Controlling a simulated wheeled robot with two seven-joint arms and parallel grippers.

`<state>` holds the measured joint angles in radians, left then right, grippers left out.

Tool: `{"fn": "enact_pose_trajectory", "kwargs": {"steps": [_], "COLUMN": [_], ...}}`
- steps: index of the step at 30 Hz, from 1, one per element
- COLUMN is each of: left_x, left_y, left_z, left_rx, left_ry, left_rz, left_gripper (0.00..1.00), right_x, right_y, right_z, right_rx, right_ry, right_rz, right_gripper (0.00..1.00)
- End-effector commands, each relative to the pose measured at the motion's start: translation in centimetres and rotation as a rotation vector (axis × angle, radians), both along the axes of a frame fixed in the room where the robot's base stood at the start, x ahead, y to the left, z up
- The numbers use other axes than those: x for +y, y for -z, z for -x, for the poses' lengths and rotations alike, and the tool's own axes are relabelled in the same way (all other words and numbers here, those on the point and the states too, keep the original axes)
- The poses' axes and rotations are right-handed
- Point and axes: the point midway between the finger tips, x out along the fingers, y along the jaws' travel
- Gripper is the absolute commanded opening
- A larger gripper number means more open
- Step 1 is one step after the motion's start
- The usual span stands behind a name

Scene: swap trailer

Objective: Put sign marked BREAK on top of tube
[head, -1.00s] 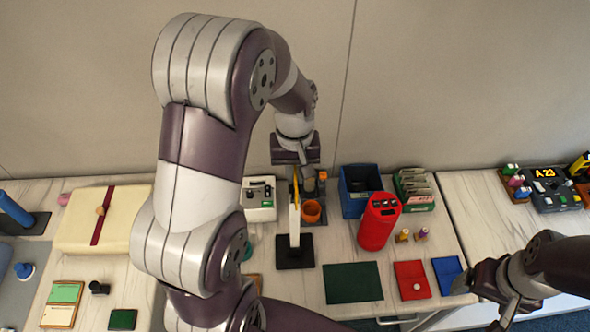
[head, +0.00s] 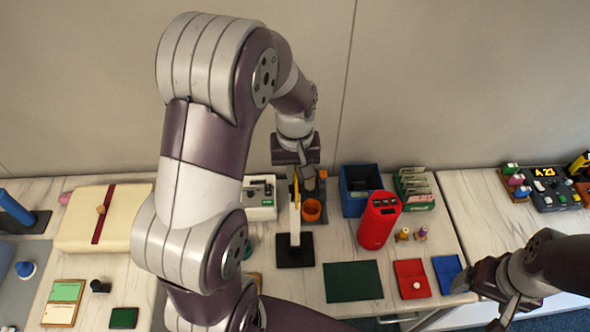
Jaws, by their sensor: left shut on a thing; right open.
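My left gripper (head: 303,176) is above the back middle of the counter, shut on a thin yellow thing (head: 297,187) seen edge-on. This is probably the sign; no BREAK lettering is readable. Right below it a white upright tube (head: 295,222) stands on a black square base (head: 295,252). The yellow thing is at the tube's top end in this view; I cannot tell whether they touch. The fingertips are partly hidden by the wrist. My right gripper (head: 508,308) is open and empty at the lower right, by the counter's front edge.
Close right of the tube is an orange cup (head: 311,210). A white device (head: 261,204) is at the left. A dark green mat (head: 352,282) lies bare in front.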

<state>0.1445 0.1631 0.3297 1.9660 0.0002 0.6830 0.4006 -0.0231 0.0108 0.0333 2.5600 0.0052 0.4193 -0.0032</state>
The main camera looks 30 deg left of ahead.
Motion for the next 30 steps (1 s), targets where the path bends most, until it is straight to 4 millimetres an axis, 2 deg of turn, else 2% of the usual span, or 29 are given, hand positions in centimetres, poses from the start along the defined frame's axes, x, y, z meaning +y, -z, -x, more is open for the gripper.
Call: {"fn": "enact_pose_trajectory", "kwargs": {"steps": [30], "left_x": [0.0], "left_y": [1.3], "left_z": [0.0], "left_rx": [-0.001], "left_ry": [0.0], "left_rz": [-0.001], "left_gripper": [0.0], "right_x": [0.0], "right_y": [0.5], "right_z": [0.0], "right_rx": [0.0], "right_ry": [0.0], "right_rz": [0.0], "right_gripper": [0.87]}}
